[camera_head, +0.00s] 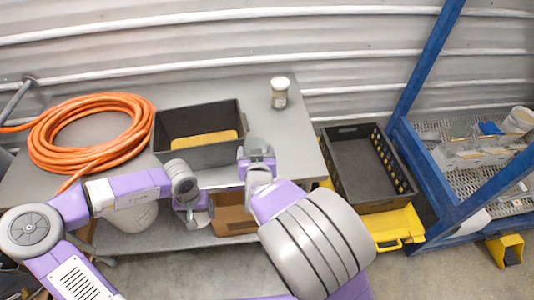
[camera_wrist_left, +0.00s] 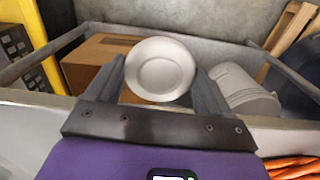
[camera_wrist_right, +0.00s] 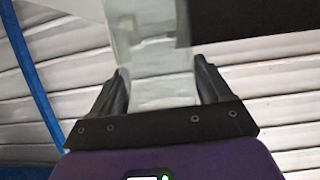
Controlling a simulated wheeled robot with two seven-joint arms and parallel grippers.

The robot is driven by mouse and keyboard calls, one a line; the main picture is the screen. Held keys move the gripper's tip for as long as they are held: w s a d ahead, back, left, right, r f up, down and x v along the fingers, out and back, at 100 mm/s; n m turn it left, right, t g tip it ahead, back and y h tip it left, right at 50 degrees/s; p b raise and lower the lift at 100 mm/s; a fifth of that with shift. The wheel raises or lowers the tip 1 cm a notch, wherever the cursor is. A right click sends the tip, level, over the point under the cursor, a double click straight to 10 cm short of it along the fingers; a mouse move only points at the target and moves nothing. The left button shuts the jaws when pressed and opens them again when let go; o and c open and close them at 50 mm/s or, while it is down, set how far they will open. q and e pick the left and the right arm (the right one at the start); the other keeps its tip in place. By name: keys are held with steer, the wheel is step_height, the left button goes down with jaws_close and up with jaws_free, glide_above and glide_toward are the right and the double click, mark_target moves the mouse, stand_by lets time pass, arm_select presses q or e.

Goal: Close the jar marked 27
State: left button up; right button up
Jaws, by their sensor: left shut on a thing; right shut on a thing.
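My left gripper (camera_wrist_left: 160,85) is shut on a round, pale grey lid-like disc (camera_wrist_left: 160,69), seen face-on between the fingers in the left wrist view. In the head view this gripper (camera_head: 190,212) is low, at the table's front edge. My right gripper (camera_wrist_right: 155,88) is shut on a clear glass jar (camera_wrist_right: 150,60) in the right wrist view. In the head view this gripper (camera_head: 258,150) is in front of the black bin's right side; the held jar is mostly hidden there. Another jar (camera_head: 279,95) with a pale lid stands at the table's back right. I cannot read any number.
A black bin (camera_head: 175,124) with a yellow sponge-like block (camera_head: 205,140) and an orange hose coil (camera_head: 75,165) sit on the grey table (camera_head: 295,140). A black crate (camera_head: 365,170) and blue rack (camera_head: 420,165) stand right. Below are a cardboard box (camera_wrist_left: 92,62) and pale bucket (camera_wrist_left: 250,95).

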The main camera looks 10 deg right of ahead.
steer(key=w+d, duration=0.3)
steer(key=d, duration=1.2)
steer(key=shift+d, duration=0.3)
